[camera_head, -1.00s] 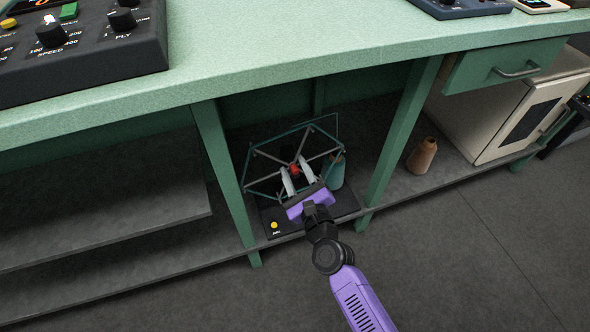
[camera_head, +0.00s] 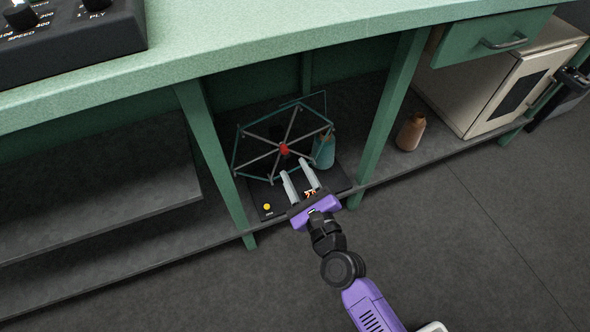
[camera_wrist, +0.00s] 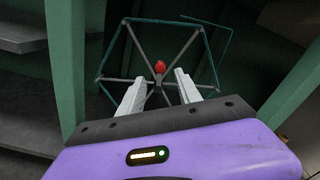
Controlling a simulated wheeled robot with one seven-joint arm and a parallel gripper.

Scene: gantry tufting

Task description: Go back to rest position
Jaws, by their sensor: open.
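My gripper (camera_head: 299,180) is open and empty, at the front edge of the compartment under the green bench. Its two pale fingers point inward toward a spoked wheel-like frame (camera_head: 262,139) with a red hub (camera_head: 284,149). In the head view the fingertips are in front of and below the hub, apart from it. In the wrist view (camera_wrist: 157,88) the red hub (camera_wrist: 160,66) shows between and beyond the fingers. The frame stands on a dark base (camera_head: 268,194) with a yellow button (camera_head: 267,207).
A teal cone (camera_head: 324,152) stands right of the frame. Green legs (camera_head: 215,160) (camera_head: 388,118) bound the compartment on both sides. A brown cone (camera_head: 411,132) and a cream cabinet (camera_head: 488,92) stand farther right on the low shelf. The floor (camera_head: 480,240) in front is clear.

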